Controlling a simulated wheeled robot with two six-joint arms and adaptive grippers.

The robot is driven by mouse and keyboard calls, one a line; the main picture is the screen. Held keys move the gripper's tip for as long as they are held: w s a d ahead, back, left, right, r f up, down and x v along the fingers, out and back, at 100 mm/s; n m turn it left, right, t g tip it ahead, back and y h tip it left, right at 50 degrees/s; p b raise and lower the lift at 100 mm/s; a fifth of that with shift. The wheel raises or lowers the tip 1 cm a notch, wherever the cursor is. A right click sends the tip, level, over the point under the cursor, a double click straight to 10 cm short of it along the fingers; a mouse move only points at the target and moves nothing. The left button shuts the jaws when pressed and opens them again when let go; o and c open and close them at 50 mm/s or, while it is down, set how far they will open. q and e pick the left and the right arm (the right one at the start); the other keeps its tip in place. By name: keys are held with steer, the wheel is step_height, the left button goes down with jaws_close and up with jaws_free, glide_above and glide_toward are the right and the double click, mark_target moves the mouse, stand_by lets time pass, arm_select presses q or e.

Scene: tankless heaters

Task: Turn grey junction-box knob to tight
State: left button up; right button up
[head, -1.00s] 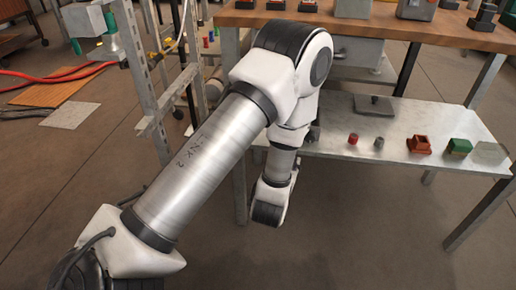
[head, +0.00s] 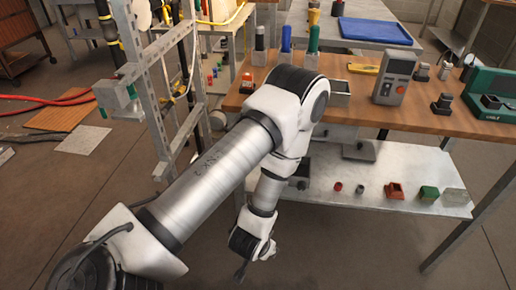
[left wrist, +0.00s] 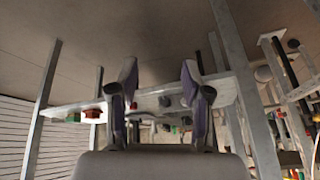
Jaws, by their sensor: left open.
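I cannot clearly pick out the junction box or its grey knob in either view. My left gripper (head: 264,256) hangs low in front of the bench, left of and below the lower shelf's items, well away from that box. In the left wrist view my left gripper (left wrist: 160,72) has its two fingers spread apart, with nothing held between them. My right gripper is not in view.
The metal lower shelf (head: 320,205) holds a red cylinder (head: 338,187), a red-brown block (head: 394,191) and a green block (head: 428,193). A metal post frame (head: 152,100) stands left of my arm. A green case (head: 490,92) sits at the bench's right. The floor in front is open.

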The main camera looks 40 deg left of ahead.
arm_select(q)
steer(key=shift+g+h, duration=0.3)
steer(key=shift+g, duration=0.6)
steer(key=s+p, duration=0.1)
steer(key=s+r, duration=0.1)
steer(key=s+d+r+p, duration=0.1)
steer(key=s, duration=0.1)
steer(key=shift+r+p, duration=0.2)
steer(key=shift+p, duration=0.1)
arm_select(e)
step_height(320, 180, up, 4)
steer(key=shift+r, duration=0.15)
